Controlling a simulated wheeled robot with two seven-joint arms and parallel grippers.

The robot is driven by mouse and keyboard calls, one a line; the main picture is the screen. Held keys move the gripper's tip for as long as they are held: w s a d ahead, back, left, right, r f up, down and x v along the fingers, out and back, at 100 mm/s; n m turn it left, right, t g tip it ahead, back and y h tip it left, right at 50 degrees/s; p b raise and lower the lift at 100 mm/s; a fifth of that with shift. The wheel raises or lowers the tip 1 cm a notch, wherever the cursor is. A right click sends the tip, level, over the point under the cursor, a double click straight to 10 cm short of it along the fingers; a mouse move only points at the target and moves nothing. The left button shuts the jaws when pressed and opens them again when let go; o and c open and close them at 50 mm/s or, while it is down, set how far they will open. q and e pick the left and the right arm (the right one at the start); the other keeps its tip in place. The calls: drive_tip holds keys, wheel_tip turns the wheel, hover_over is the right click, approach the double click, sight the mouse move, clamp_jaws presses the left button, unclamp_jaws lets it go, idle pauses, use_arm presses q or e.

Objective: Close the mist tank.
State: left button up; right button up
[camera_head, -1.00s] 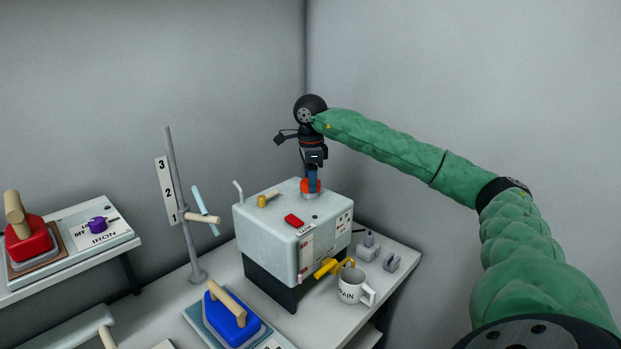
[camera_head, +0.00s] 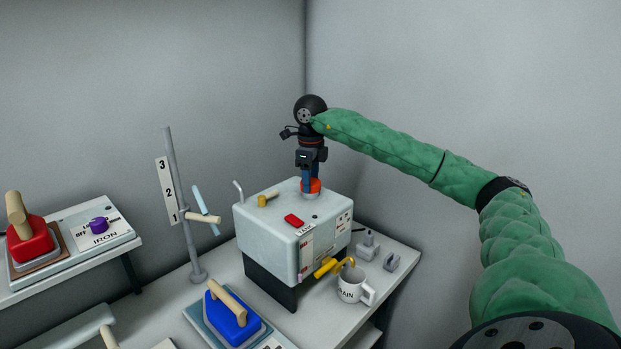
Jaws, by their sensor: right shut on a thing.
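The mist tank (camera_head: 268,239) is a pale grey-green box on a dark base, standing on the table. A round orange-red cap (camera_head: 318,186) sits on a grey collar at the back right of its top. My right gripper (camera_head: 311,185) points straight down from above and is shut on the cap. Its fingers cover part of the cap, so I cannot tell how tightly the cap sits on the collar. My left gripper is not in view.
On the tank are a tan knob (camera_head: 268,199), a red piece (camera_head: 294,220) and a yellow tap (camera_head: 328,267). A white mug (camera_head: 352,285) stands by the tap. A grey pole (camera_head: 181,205), a blue iron (camera_head: 231,317) and a red iron (camera_head: 30,243) are to the left.

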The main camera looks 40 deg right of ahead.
drive_tip(key=shift+f, duration=0.15)
drive_tip(key=m, duration=0.3)
drive_tip(key=shift+m, duration=0.3)
drive_tip(key=o, duration=1.6)
drive_tip(key=shift+r+p, duration=0.2)
drive_tip(key=shift+p, duration=0.1)
drive_tip(key=shift+r+p, duration=2)
drive_tip(key=shift+r, duration=1.4)
